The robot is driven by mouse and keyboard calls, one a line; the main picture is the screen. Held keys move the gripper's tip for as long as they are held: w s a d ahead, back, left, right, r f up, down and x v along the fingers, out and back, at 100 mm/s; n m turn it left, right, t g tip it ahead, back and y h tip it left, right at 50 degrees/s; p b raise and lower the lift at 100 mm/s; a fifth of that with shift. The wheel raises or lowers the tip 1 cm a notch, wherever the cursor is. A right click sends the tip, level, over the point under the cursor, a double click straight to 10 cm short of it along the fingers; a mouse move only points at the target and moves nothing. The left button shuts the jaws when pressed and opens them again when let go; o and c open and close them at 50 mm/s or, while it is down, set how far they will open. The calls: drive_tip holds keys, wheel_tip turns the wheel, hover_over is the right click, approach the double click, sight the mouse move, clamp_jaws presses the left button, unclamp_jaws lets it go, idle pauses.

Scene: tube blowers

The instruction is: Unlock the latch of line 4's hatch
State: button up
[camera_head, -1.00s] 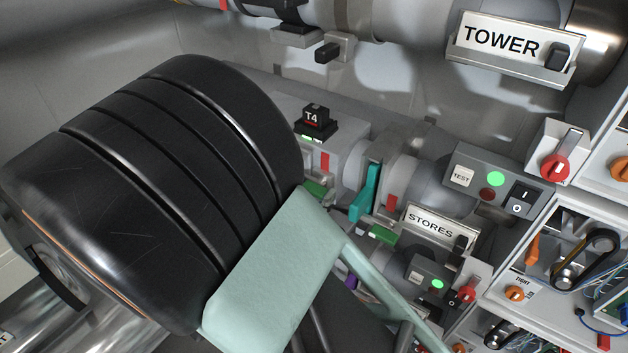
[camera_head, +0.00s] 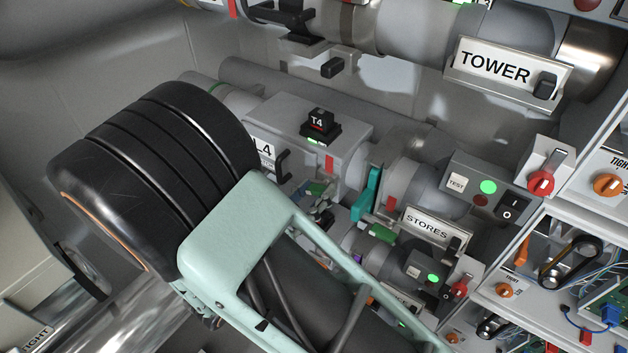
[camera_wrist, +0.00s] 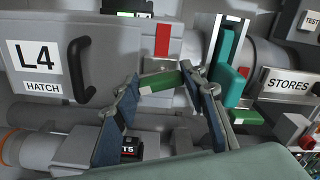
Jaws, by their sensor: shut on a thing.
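Line 4's hatch is the grey box with the L4 HATCH label (camera_wrist: 40,68) and a black handle (camera_wrist: 78,68) in the wrist view. Its label, partly covered by my arm, also shows in the head view (camera_head: 262,152). A green latch (camera_wrist: 165,79) with a pale end sits at the hatch's lower edge, right of the handle. My gripper (camera_wrist: 163,82) has one finger on each side of this latch and is shut on it. In the head view the gripper (camera_head: 318,200) is small and partly hidden behind my arm, below the hatch box.
A teal lever (camera_wrist: 228,62) stands close to the right finger. The STORES sign (camera_wrist: 288,84) is further right. A T5 block (camera_wrist: 128,148) lies below the fingers. The T4 block (camera_head: 320,122) sits on top of the hatch box.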

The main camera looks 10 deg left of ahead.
drive_tip(key=n+p, duration=0.3)
drive_tip(key=shift+r+n+p, duration=0.15)
drive_tip(key=shift+n+p, duration=0.15)
drive_tip(key=shift+n, duration=0.1)
drive_tip(key=n+p, duration=0.2)
drive_tip(key=n, duration=0.1)
drive_tip(key=shift+a+n+p, duration=0.1)
drive_tip(key=shift+n+p, duration=0.2)
drive_tip(key=shift+p, duration=0.1)
drive_tip(key=n+p, duration=0.2)
drive_tip(key=n, duration=0.1)
drive_tip(key=shift+f, duration=0.25)
drive_tip(key=shift+f+n+p, duration=0.15)
drive_tip(key=shift+n+p, duration=0.45)
drive_tip(key=shift+n, duration=1)
drive_tip(key=o, duration=1.2)
drive_tip(key=shift+c, duration=0.2)
drive_tip(key=shift+a, duration=0.1)
drive_tip(key=v, duration=1.2)
